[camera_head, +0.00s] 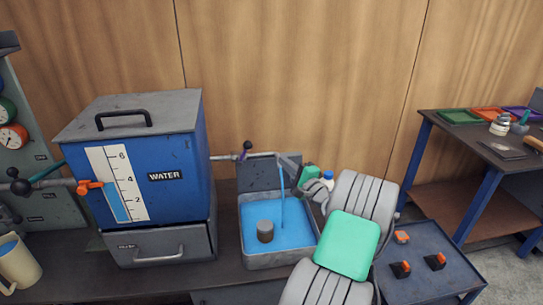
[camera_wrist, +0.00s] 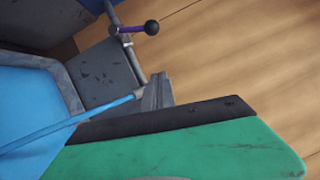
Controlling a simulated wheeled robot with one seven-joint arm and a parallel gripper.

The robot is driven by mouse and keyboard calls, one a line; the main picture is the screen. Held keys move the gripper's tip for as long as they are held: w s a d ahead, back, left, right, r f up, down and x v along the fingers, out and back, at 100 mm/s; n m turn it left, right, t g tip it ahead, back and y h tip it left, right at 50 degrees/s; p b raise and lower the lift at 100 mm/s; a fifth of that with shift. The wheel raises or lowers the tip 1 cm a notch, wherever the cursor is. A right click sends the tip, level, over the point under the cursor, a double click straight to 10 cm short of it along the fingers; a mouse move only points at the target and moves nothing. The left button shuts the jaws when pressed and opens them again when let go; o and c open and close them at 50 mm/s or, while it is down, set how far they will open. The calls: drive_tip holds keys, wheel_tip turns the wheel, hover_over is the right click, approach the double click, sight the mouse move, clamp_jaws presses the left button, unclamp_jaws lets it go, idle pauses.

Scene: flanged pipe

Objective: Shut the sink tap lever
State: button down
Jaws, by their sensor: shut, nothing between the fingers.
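The sink tap lever (camera_head: 246,147) is a short purple handle with a dark ball, standing up from the grey pipe between the tank and the sink. In the wrist view the lever (camera_wrist: 134,29) shows at the top, clear of my fingers. Blue water (camera_head: 283,205) runs from the pipe's end into the grey sink (camera_head: 281,258), which holds blue water. My gripper (camera_head: 288,162) is shut and empty, its tips close to the spout end, right of the lever. In the wrist view my gripper (camera_wrist: 158,90) overlaps the spout end; I cannot tell whether they touch.
A blue water tank (camera_head: 180,180) with a level gauge stands left of the sink. An orange-handled valve (camera_head: 90,186) is on its left. A grey cylinder (camera_head: 265,231) stands in the sink. The wooden wall closes the back.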

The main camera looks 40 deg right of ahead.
drive_tip(key=w+a+r+p, duration=0.1)
drive_tip(key=w+a, duration=0.1)
drive_tip(key=w, duration=0.8)
drive_tip(key=shift+a+r, duration=0.25)
drive_tip(key=shift+r, duration=0.1)
drive_tip(key=shift+p, duration=0.3)
